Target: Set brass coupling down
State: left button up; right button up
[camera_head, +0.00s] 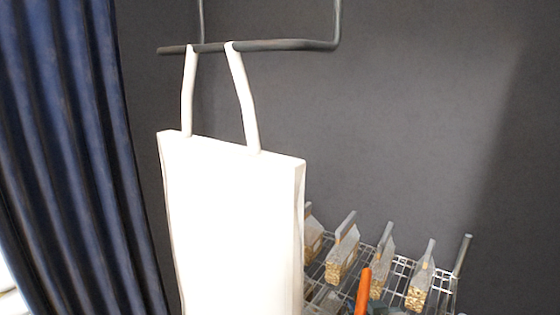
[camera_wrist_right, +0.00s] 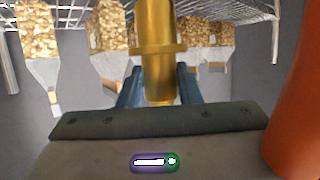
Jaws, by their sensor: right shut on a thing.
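The brass coupling (camera_wrist_right: 158,25) is a gold-coloured cylinder with a raised collar, in the upper middle of the right wrist view. My right gripper (camera_wrist_right: 158,84) is shut on it, with one blue-grey finger on each side. The far end of the coupling is cut off by the top edge of that view. I cannot make out the coupling in the head view, and I cannot tell whether it touches anything besides the fingers. My left gripper is in neither view.
A wire rack (camera_head: 402,266) at lower right holds several grey-topped packs of tan grains (camera_head: 343,256). An orange rod (camera_head: 363,291) stands in front. A white bag (camera_head: 235,225) hangs from a dark rail (camera_head: 270,45), left of the rack. A blue curtain (camera_head: 75,150) covers the left side.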

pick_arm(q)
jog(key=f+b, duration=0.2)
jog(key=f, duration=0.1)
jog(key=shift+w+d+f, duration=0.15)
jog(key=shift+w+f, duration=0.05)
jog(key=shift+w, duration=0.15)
pick_arm(e)
jog(key=shift+m+h, duration=0.4)
jog(key=shift+h, duration=0.1)
jog(key=s+f, duration=0.1)
jog(key=d+f, duration=0.1)
jog(key=s+f, duration=0.1)
jog(key=shift+s+d+f, duration=0.2)
jog(key=shift+s+d, duration=0.15)
